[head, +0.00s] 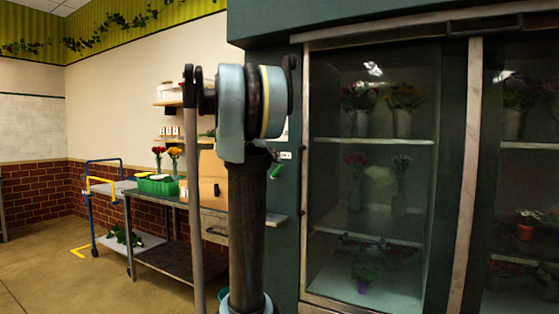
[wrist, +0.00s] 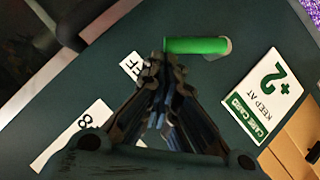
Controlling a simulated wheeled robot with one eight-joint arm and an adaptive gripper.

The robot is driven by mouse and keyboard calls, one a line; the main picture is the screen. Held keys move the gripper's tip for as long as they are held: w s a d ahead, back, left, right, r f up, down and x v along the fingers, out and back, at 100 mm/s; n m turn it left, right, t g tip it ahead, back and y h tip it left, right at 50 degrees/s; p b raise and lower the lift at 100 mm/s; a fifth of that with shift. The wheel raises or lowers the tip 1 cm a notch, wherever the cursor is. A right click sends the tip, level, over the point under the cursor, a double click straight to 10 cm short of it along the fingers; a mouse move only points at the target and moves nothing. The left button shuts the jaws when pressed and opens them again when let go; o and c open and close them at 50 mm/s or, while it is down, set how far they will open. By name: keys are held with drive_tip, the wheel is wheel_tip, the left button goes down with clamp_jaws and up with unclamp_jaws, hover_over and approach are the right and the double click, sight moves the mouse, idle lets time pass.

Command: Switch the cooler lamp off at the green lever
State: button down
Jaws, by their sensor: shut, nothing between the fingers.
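The green lever (wrist: 195,45) lies just past my gripper's fingertips in the wrist view, a short green bar on the dark cooler side. My gripper (wrist: 160,66) is shut and empty, its tips just below and left of the lever's left end; I cannot tell whether they touch.
A "+2 keep at" card (wrist: 268,93) is right of the lever, and another white label (wrist: 70,138) is at lower left. A bench (head: 180,262) with a green crate (head: 158,187) stands left of the cooler. Open floor lies at the left.

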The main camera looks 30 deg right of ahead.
drive_tip(key=w+r+v, duration=0.1)
drive_tip(key=w+v, duration=0.1)
drive_tip(key=v, duration=1)
drive_tip(key=shift+a+r, duration=0.25)
drive_tip(key=shift+r, duration=0.15)
drive_tip(key=shift+w, duration=0.1)
drive_tip(key=s+a+f+n+y, duration=0.2)
drive_tip(key=s+a+f+y, duration=0.2)
drive_tip(key=s+f, duration=0.6)
drive_tip(key=s+a+f+n+y, duration=0.3)
drive_tip(key=s+a+f, duration=0.5)
drive_tip(key=f, duration=1.3)
drive_tip(key=s+a+f+n+y, duration=0.2)
drive_tip(key=s+a+f+y, duration=0.3)
drive_tip(key=s+f, duration=0.8)
wheel_tip(320, 180, down, 3)
drive_tip(key=shift+s+a+f+g, duration=0.15)
drive_tip(key=shift+s+a+g, duration=0.25)
drive_tip(key=shift+a, duration=0.7)
drive_tip(key=shift+d, duration=0.15)
